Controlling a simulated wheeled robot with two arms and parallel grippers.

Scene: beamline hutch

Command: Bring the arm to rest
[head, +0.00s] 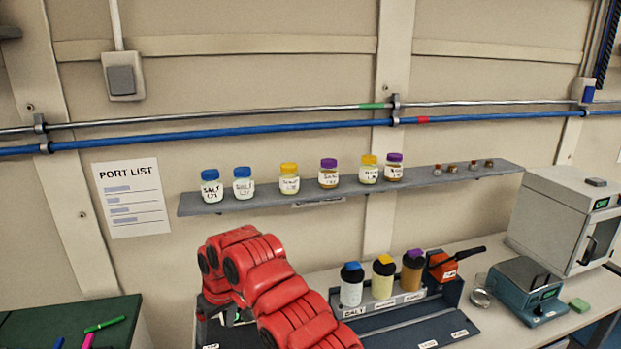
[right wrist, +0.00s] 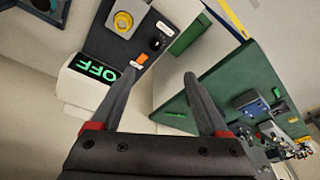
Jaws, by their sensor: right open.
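My right arm (head: 270,285) is red and bent, and it rises from the bottom middle of the head view over the front of the bench. Its wrist end points down at the left, and the fingertips cannot be made out there. In the right wrist view my right gripper (right wrist: 160,74) is open, with its two dark fingers apart and nothing between them. Beyond the fingers are a control box with a lit OFF display (right wrist: 96,72) and a green surface (right wrist: 178,106). My left gripper is not in view.
The wall shelf (head: 330,196) holds several capped jars. On the bench stand capped bottles (head: 383,279) in a rack, an orange tool (head: 441,266), a scale (head: 528,285) and a grey oven (head: 560,222). A green table (head: 75,318) with pens is at left.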

